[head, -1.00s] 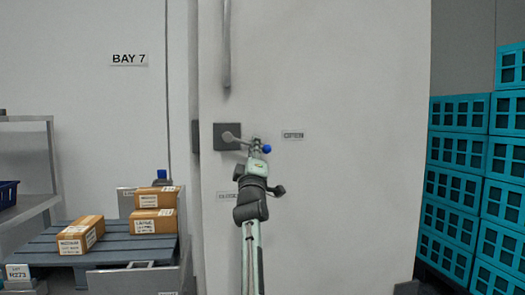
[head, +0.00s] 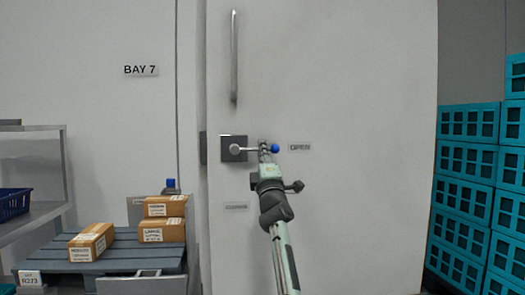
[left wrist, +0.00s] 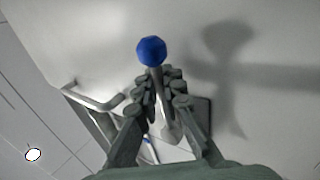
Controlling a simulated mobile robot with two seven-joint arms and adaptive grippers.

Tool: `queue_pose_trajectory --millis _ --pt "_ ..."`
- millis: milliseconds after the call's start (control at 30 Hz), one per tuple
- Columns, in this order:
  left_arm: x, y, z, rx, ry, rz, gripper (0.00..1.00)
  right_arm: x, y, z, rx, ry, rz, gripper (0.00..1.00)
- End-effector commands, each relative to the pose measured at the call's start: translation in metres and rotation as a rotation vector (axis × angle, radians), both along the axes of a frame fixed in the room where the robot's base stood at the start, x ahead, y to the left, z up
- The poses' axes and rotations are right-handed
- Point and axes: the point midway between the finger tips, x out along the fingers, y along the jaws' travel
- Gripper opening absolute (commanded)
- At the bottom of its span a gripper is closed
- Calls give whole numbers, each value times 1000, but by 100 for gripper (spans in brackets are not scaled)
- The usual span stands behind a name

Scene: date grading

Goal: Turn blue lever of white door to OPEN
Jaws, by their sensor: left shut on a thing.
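The white door (head: 330,90) fills the middle of the head view. Its lever (head: 251,149) is a grey rod on a dark square plate (head: 229,154), ending in a blue knob (head: 275,148). My left gripper (head: 264,148) is shut on the lever rod near the knob. In the left wrist view the blue knob (left wrist: 151,51) sticks out past the gripper's fingers (left wrist: 158,88). My right gripper is not in view.
A vertical door handle (head: 234,57) is above the lever. Teal crates (head: 465,160) are stacked at the right. At the left, a pallet (head: 130,250) bears cardboard boxes (head: 165,206), beside a metal shelf (head: 35,180) with a blue bin (head: 14,203).

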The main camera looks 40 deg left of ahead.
Motion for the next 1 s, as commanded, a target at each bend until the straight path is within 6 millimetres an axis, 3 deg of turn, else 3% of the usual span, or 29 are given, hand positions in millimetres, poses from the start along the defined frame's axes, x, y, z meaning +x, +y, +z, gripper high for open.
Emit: queue_pose_trajectory --millis 133,233,600,1000 --pt "-1 0 3 0 -6 0 0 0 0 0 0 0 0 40" --pt "-1 0 3 0 -6 0 17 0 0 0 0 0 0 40" --pt "-2 -3 -1 0 -2 -1 18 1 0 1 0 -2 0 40" --pt "-41 -50 -43 -1 -1 -2 18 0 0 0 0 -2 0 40"
